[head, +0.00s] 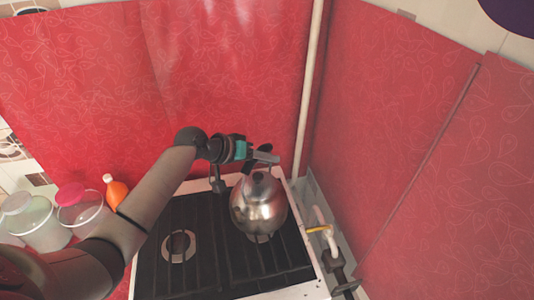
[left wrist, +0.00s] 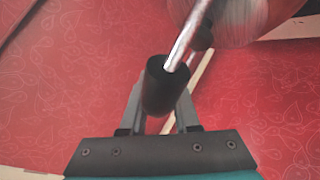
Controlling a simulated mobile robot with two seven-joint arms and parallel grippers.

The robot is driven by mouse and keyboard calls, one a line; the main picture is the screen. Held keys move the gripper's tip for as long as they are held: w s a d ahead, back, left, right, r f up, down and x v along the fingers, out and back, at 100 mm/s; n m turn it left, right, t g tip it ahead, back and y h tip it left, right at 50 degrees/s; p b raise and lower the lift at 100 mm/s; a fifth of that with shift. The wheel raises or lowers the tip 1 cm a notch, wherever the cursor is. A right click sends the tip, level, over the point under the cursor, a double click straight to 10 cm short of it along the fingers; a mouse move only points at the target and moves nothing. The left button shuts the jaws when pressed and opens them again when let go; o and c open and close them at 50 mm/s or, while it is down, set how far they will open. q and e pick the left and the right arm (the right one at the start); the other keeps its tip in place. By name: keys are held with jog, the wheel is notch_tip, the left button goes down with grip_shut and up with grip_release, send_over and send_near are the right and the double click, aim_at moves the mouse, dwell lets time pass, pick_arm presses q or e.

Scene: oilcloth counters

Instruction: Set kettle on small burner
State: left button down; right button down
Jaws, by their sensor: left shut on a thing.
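A shiny steel kettle (head: 258,208) is over the right side of the black stove top (head: 205,215). I cannot tell whether it rests on the grate or hangs just above it. My left gripper (head: 262,158) is shut on the kettle's handle at the back. In the left wrist view the black handle grip (left wrist: 167,88) is between the fingers, and part of the kettle body (left wrist: 235,18) shows at the top. One burner (head: 178,246) is bare at the front left. Another burner (head: 260,238) shows partly below the kettle, which hides the rest of it. My right gripper is not in view.
An orange bottle (head: 116,191) and lidded containers (head: 84,210) stand left of the stove. A pipe with a yellow valve handle (head: 318,229) runs close along the stove's right side. Red oilcloth walls (head: 230,70) close off the back and right.

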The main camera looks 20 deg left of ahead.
aim_at(265, 180)
pick_arm(q)
jog(key=shift+f+b, duration=0.4)
jog(key=shift+f, duration=0.1)
notch_tip(265, 180, down, 5)
jog(key=b, duration=0.4)
jog(key=shift+w+b, duration=0.1)
jog(key=shift+b, duration=0.3)
jog(key=shift+f+b, duration=0.4)
jog(key=shift+f, duration=0.15)
jog(key=c, duration=0.6)
grip_release()
jog(key=shift+f, duration=0.1)
jog(key=shift+o, duration=0.2)
jog(key=shift+s+f, duration=0.2)
jog(key=shift+f, duration=0.05)
jog(key=v, duration=1.5)
jog(key=shift+r+b, duration=0.35)
